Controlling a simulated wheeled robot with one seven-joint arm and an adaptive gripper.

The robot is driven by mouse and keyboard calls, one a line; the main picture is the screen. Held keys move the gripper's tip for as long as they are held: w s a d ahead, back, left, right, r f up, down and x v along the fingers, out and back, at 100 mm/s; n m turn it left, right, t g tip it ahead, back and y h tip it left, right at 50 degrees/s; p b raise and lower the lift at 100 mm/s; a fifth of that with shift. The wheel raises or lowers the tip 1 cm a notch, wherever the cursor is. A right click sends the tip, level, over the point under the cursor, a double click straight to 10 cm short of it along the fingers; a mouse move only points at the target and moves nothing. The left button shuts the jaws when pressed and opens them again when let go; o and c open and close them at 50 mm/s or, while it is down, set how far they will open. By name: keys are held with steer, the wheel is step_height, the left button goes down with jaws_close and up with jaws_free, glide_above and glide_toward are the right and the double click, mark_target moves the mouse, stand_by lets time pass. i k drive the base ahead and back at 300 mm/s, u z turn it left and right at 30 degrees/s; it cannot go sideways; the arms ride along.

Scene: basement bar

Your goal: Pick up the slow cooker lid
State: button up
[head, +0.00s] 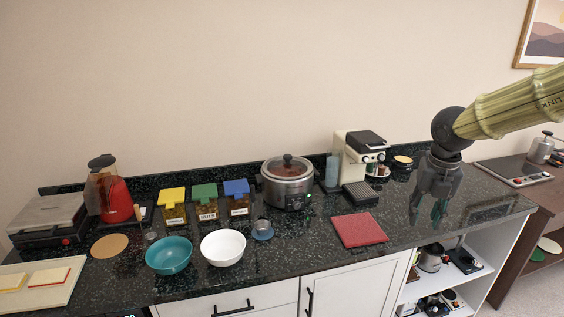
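The slow cooker (287,188) stands on the dark counter near the back wall, a silver pot with a green light on its front. Its lid (287,167), clear with a dark knob on top, sits on the pot. My gripper (428,222) hangs over the right part of the counter, well to the right of the cooker and apart from it. It points down with its fingers spread, and nothing shows between them.
A coffee machine (355,160) stands just right of the cooker. A red mat (359,230) lies in front. Colored-lid containers (204,202), a white bowl (222,248) and a teal bowl (169,255) are to the left. The counter's right end is mostly clear.

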mark_target(287, 167)
steer(key=u, duration=0.3)
steer(key=i, duration=1.5)
steer(key=u, duration=0.3)
